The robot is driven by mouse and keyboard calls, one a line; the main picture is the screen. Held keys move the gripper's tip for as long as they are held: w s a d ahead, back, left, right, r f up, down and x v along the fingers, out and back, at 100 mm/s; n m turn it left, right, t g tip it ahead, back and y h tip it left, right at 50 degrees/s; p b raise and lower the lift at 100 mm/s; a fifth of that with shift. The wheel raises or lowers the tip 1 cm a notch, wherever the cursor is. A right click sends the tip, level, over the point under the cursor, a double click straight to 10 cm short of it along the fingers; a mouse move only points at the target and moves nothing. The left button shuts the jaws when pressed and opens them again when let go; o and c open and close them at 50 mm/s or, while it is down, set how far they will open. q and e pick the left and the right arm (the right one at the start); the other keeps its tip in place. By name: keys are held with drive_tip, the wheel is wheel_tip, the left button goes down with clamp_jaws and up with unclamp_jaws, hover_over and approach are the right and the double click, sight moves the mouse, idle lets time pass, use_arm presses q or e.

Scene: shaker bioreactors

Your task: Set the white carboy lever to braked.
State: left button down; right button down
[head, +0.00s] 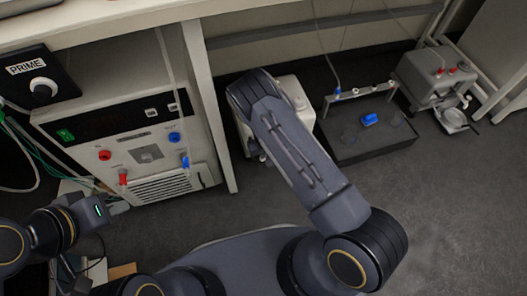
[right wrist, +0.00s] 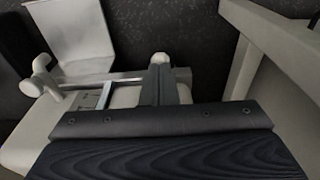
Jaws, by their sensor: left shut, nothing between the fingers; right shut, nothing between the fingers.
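The white carboy (head: 296,92) stands on the floor under the bench, and my right forearm covers much of it in the head view. In the right wrist view, the fingers of my right gripper (right wrist: 160,72) are shut and empty. Their tips are close to a white knob (right wrist: 160,58); I cannot tell whether they touch it. A pale bar (right wrist: 100,78) runs behind the fingers. A white T-shaped handle (right wrist: 40,78) stands at the left; I cannot tell which part is the lever. My left gripper (head: 66,272) is partly seen at the lower left, shut and away from the carboy.
A control unit (head: 140,150) with red and blue fittings stands left of the carboy, beyond a bench leg (head: 206,95). A dark tray (head: 365,143) with a blue part (head: 370,119) and a grey unit (head: 437,72) stand to the right. The floor in front is clear.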

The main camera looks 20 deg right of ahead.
drive_tip(key=shift+s+f+b, duration=0.25)
drive_tip(key=shift+f+b, duration=0.05)
drive_tip(key=shift+f, duration=0.15)
idle(0.5)
drive_tip(key=s+f+b, duration=0.1)
drive_tip(key=f, duration=0.1)
drive_tip(key=s+f+b, duration=0.1)
drive_tip(key=b, duration=0.1)
drive_tip(key=shift+s+f, duration=0.15)
drive_tip(key=shift+f, duration=0.25)
drive_tip(key=shift+r+p, duration=0.4)
drive_tip(key=shift+r, duration=0.45)
